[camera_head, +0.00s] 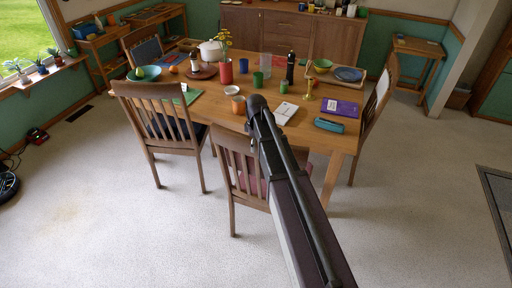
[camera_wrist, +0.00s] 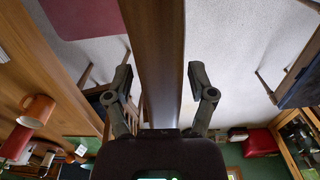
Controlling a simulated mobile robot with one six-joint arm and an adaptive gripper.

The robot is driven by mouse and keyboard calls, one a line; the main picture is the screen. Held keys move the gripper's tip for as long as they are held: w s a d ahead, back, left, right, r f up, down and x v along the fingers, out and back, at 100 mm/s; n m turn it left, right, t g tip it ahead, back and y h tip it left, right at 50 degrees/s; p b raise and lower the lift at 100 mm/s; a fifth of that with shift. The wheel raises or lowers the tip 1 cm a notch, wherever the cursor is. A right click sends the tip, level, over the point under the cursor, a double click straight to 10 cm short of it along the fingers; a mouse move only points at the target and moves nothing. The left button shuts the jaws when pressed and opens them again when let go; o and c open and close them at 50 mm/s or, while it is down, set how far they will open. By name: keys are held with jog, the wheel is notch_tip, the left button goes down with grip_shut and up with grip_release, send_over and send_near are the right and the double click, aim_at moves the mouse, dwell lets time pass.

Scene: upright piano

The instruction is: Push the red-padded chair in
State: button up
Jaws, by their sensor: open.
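The red-padded chair (camera_head: 231,150) stands at the near side of the wooden table, its back towards me. My arm crosses in front of it and hides much of its back and seat. A bit of its red pad shows beside my arm. In the wrist view, the red pad (camera_wrist: 85,17) is at the top left and a long brown wooden rail of the chair back (camera_wrist: 155,60) runs between my fingers. My gripper (camera_wrist: 160,78) is open, one finger on each side of the rail, with visible gaps. In the head view its fingers cannot be made out.
A dark-padded chair (camera_head: 160,115) stands left of the red-padded one, another chair (camera_head: 378,105) at the right end. The near carpet is clear.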

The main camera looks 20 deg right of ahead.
dwell(0.3)
grip_shut()
jog(key=shift+w+d, duration=0.1)
jog(key=w+d, duration=0.8)
jog(key=w, duration=0.3)
jog(key=w+d, duration=0.8)
jog(key=w, duration=0.3)
grip_release()
jog(key=shift+f, duration=0.1)
jog(key=shift+s+a, duration=0.15)
jog(key=shift+s, duration=0.05)
